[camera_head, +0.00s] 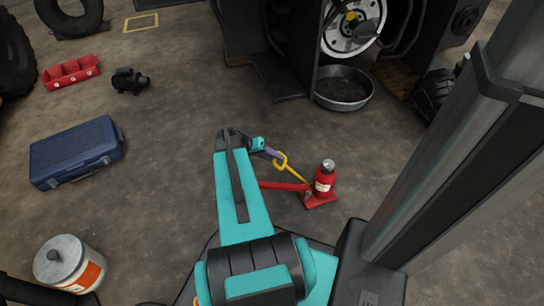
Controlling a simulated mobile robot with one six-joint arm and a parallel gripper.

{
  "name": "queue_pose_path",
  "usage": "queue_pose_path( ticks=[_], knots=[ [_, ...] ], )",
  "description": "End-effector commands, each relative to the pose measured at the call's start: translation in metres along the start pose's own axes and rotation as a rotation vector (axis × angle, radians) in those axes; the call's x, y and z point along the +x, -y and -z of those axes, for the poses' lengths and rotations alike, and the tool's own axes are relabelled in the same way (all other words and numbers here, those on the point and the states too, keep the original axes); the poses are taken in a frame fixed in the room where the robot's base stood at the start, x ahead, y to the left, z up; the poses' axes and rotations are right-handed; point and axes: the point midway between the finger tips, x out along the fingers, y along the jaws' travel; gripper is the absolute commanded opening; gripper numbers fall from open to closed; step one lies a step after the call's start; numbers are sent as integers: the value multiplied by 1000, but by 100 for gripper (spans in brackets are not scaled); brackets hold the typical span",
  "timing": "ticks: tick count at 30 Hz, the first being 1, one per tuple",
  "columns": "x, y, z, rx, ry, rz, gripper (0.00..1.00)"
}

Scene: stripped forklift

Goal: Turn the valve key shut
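A red bottle jack (325,185) stands upright on the floor, right of the picture's middle. A yellow key (295,173) with a looped end slants down from upper left to the jack's base, and I take it to be the valve key. My gripper (276,156) is at the end of the teal arm, right at the key's loop. It is small and seen from behind, so I cannot tell whether its fingers are closed on the loop. A red bar (285,186) runs left from the jack's base and passes partly behind my arm.
A round dark pan (344,90) lies under the forklift's wheel hub (352,25). A blue case (77,152), a red tray (71,72), a black part (129,80) and a white-and-orange can (70,265) are at left.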

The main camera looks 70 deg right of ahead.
Motion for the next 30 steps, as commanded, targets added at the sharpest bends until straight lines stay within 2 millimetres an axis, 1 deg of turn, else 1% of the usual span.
queue_pose_path(
  ticks=[5,11,14,24,30],
  knots=[
    [-3,-1,1,0,-1,0,31],
    [-20,-2,2,-1,-2,0,31],
    [-34,-2,2,-1,-3,1,31],
    [-89,-2,2,-1,-3,1,31],
    [-118,-1,1,-2,-1,1,31]
  ],
)
